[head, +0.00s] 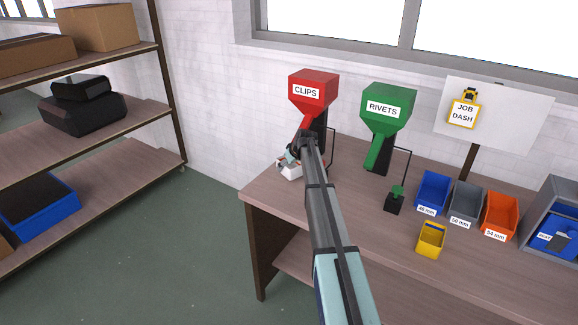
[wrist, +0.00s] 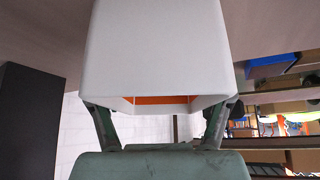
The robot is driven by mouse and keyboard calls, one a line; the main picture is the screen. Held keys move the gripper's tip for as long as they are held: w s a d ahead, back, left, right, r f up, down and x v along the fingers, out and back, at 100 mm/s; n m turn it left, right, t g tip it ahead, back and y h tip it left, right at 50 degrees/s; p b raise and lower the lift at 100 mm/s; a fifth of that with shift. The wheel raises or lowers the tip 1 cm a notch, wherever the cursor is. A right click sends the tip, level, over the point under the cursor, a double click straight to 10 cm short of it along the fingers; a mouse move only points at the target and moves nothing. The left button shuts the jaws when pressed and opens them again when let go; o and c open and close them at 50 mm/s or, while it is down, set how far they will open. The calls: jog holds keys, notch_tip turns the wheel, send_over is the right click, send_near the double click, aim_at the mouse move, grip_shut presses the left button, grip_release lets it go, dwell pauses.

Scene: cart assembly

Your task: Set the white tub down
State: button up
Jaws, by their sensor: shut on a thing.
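The white tub (head: 287,173) is at the left end of the workbench (head: 262,196), just below and left of the red CLIPS dispenser (head: 312,92). My gripper (head: 293,155) is shut on the tub, and my arm hides part of both. In the wrist view the tub (wrist: 160,50) fills the upper middle, between the two fingers of my gripper (wrist: 158,128). An orange strip (wrist: 160,100) shows at its near edge. I cannot tell whether the tub's base touches the bench top.
A green RIVETS dispenser (head: 386,108) stands right of the red one. A small dark block with a green top (head: 395,200), a yellow bin (head: 431,240) and blue (head: 433,190), grey (head: 466,202) and orange (head: 500,215) bins are farther right. A shelf rack (head: 120,122) stands left.

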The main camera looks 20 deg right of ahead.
jog(key=shift+w+d+f+p, duration=0.2)
jog(key=shift+w+d+p, duration=0.1)
jog(key=shift+d, duration=0.1)
jog(key=shift+s+f, duration=0.1)
jog(key=shift+f, duration=0.45)
jog(key=shift+f, duration=0.1)
jog(key=shift+a+f, duration=0.1)
jog(key=o, duration=1.2)
jog(key=shift+r, duration=0.2)
jog(key=b+v, duration=0.3)
jog(key=v, duration=0.9)
